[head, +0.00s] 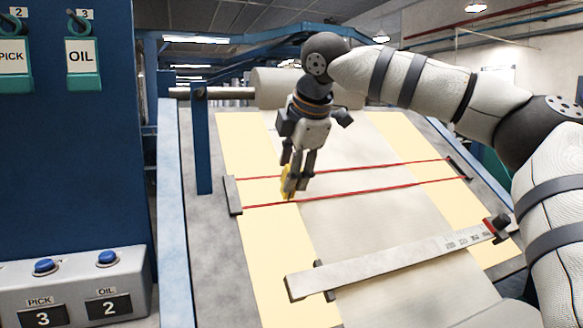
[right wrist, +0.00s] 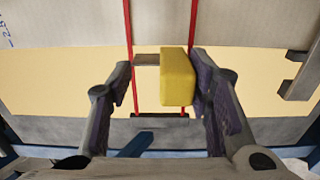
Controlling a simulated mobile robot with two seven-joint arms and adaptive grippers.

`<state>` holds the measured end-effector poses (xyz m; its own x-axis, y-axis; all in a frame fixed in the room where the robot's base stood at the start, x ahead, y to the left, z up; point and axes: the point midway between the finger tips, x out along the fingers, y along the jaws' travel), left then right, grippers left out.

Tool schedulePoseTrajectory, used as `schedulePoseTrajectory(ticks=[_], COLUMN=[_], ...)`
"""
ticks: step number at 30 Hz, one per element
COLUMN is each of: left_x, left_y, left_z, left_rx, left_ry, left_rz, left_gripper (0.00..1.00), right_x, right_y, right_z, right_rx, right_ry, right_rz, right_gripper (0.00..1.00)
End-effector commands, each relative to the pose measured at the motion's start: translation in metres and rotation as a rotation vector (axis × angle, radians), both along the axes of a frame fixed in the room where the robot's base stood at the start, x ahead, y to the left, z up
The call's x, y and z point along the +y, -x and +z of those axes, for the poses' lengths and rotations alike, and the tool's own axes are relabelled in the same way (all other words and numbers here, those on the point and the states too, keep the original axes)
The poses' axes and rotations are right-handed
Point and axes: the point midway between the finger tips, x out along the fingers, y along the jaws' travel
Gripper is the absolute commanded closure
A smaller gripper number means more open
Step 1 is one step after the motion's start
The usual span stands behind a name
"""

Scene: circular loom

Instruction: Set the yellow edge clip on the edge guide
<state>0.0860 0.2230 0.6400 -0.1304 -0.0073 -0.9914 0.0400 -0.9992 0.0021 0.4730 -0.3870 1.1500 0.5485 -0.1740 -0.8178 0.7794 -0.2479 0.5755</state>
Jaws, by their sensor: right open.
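The yellow edge clip (head: 289,181) is a small block low between the fingers of my right gripper (head: 299,176) in the head view. In the right wrist view the yellow clip (right wrist: 177,76) stands against or very near the right finger, with a clear gap to the left finger of my open right gripper (right wrist: 160,78). A small grey-brown strip (right wrist: 146,60) shows just left of the clip, between two red lines; I cannot tell for sure whether it is the edge guide. The clip's underside is hidden. My left gripper is not in view.
Two red lines (head: 385,188) cross the pale cloth (head: 350,225) between dark end brackets. A long metal bar (head: 400,262) lies across the nearer cloth. A blue panel (head: 65,165) and a button box (head: 75,285) stand at the left. A roll (head: 275,88) lies behind.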

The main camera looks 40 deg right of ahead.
Motion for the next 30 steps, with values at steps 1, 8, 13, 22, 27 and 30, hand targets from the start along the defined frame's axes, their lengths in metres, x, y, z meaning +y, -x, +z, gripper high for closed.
schedulePoseTrajectory(ticks=[1, 8, 13, 22, 27, 30], left_x=[0.0, 0.0, 0.0, 0.0, 0.0, 0.0], left_y=[0.0, 0.0, 0.0, 0.0, 0.0, 0.0], left_z=[0.0, 0.0, 0.0, 0.0, 0.0, 0.0], left_rx=[0.0, -0.001, -0.001, 0.0, 0.0, 0.0], left_ry=[0.0, 0.0, 0.0, 0.0, 0.0, 0.0], left_rz=[0.0, 0.0, 0.0, 0.0, 0.0, 0.0], left_gripper=[0.53, 0.53, 0.53, 0.53, 0.53, 0.53], right_x=[0.0, 0.008, 0.016, 0.021, 0.021, 0.021], right_y=[0.0, 0.024, 0.049, 0.066, 0.066, 0.066], right_z=[0.001, 0.039, 0.075, 0.099, 0.098, 0.098], right_rx=[-0.001, -0.008, -0.005, -0.001, 0.0, 0.0], right_ry=[0.0, 0.002, 0.002, 0.0, 0.0, 0.0], right_rz=[0.0, 0.001, 0.0, 0.0, 0.0, 0.0], right_gripper=[0.54, 0.54, 0.54, 0.54, 0.54, 0.54])
